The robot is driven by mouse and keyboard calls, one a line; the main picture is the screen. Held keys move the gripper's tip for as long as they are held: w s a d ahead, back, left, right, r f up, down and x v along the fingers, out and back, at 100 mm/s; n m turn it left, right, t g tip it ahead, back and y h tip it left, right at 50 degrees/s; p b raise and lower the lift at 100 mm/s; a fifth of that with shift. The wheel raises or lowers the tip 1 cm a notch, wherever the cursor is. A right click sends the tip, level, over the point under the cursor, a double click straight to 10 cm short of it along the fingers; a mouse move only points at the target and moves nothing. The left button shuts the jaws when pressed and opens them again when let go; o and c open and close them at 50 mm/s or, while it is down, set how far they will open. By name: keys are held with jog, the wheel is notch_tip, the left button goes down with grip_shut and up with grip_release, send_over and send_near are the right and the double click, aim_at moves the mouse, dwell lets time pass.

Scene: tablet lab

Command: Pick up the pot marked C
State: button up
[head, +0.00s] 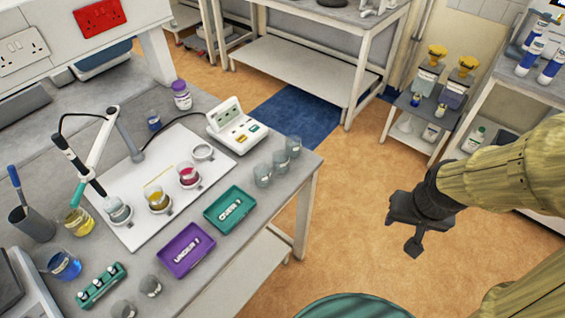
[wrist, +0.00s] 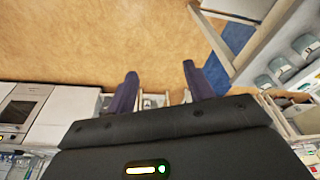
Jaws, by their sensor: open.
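Small glass pots stand on a white board on the lab bench: one with greyish content (head: 118,211), one with yellow content (head: 158,198) and one with red content (head: 188,174). I cannot read a letter C on any of them, so I cannot tell which pot is C. A probe on a white jointed arm reaches into the greyish pot. My gripper (head: 412,243) is open and empty, over the floor to the right of the bench and well apart from the pots. In the wrist view its two fingers (wrist: 160,88) stand apart with nothing between them.
A white meter (head: 238,126) stands at the bench's back right. A green tray (head: 231,209) and a purple tray (head: 186,249) lie near the right edge. Several clear glasses (head: 278,161) stand at the right corner. The floor between bench and gripper is clear.

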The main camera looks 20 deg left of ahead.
jog(key=w+a+f+m+y+b, duration=0.1)
jog(key=w+a+f+m+b, duration=0.2)
jog(key=a+f+m, duration=0.35)
jog(key=m+t+y+b, duration=0.6)
jog(key=m+y+b, duration=0.25)
jog(key=m, duration=1.05)
send_near(286, 162)
jog(key=d+f+p+v, duration=0.1)
jog(key=v, duration=0.3)
jog(key=shift+s+a+r+y, duration=0.1)
jog(key=shift+r+y, duration=0.15)
jog(key=shift+y, duration=0.2)
jog(key=p+x, duration=0.3)
jog(key=x, duration=0.9)
jog(key=shift+a+f+p, duration=0.1)
jog(key=shift+f+p, duration=0.05)
jog(key=shift+p, duration=0.25)
